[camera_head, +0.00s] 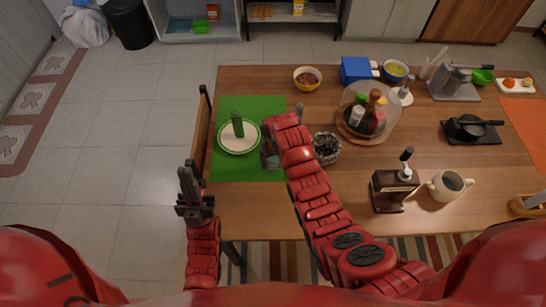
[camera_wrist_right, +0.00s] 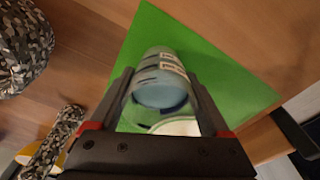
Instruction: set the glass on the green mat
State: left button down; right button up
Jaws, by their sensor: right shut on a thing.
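The green mat (camera_head: 222,168) lies on the left end of the wooden table and also fills the middle of the right wrist view (camera_wrist_right: 235,85). My right gripper (camera_head: 269,148) is shut on the glass (camera_head: 268,157), at the mat's right side. In the right wrist view the glass (camera_wrist_right: 160,82) sits between the two fingers, bluish with printed bands. Whether its base touches the mat cannot be told. My left gripper (camera_head: 190,188) hangs left of the table, empty, with its finger gap unclear.
A white plate (camera_head: 238,149) with a green upright item (camera_head: 237,124) stands on the mat, left of the glass. A patterned dark bowl (camera_head: 327,149) is right of my right gripper. A domed spice stand (camera_head: 367,108) and a grinder (camera_head: 394,188) stand farther right.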

jog(key=shift+f, duration=0.2)
jog(key=o, duration=1.6)
jog(key=shift+c, duration=0.2)
jog(key=shift+r, duration=0.25)
jog(key=shift+r+b, duration=0.4)
jog(key=shift+b, duration=0.05)
jog(key=r, duration=0.2)
jog(key=r+b, duration=0.1)
jog(key=r, duration=0.1)
jog(key=shift+s+d, duration=0.15)
jog(key=shift+s, duration=0.05)
notch_tip(320, 180, up, 7)
jog(key=p, duration=0.7)
jog(key=shift+s+d, duration=0.15)
jog(key=shift+s, duration=0.3)
